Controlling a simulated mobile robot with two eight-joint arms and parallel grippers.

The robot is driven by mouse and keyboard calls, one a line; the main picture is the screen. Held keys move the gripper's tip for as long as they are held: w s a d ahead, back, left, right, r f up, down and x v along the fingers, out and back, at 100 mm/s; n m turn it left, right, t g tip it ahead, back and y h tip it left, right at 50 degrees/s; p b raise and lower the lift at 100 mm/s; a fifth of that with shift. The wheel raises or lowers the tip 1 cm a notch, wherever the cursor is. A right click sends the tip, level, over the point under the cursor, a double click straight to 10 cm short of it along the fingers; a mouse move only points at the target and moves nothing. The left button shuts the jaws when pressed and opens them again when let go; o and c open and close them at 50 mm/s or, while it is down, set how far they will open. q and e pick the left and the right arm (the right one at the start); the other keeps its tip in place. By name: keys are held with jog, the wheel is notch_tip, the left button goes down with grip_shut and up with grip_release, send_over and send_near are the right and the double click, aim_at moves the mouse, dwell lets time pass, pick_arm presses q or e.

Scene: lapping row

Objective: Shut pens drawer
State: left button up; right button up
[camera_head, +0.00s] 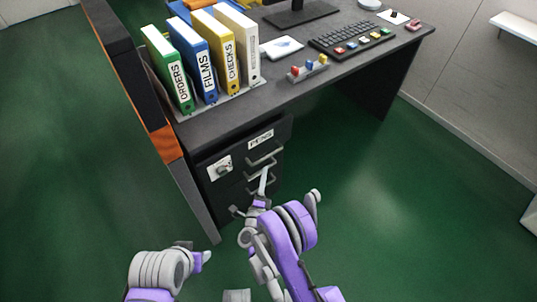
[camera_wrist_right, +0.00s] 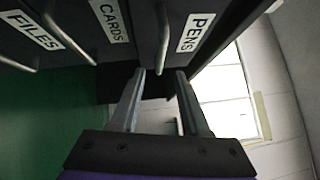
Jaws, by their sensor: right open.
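The pens drawer is the top drawer of the dark pedestal under the desk, with a white PENS label (camera_head: 260,138) and a bar handle. In the right wrist view its label (camera_wrist_right: 196,33) shows at the upper right. In the head view the right gripper (camera_head: 265,182) is before the drawer fronts. My left gripper (camera_head: 206,256) is low at left, its jaws unclear.
The cards drawer (camera_wrist_right: 110,21) and files drawer (camera_wrist_right: 33,29) sit beside the pens drawer in the wrist view. A grey-orange panel (camera_head: 165,143) flanks the desk (camera_head: 215,125) at left. Binders (camera_head: 190,60) stand on top. Green floor (camera_head: 350,200) is clear at right.

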aim_at(267, 156)
jog(key=b+x, duration=0.1)
jog(key=x, duration=0.7)
jog(key=shift+w, duration=0.3)
grip_shut()
dwell(1.0)
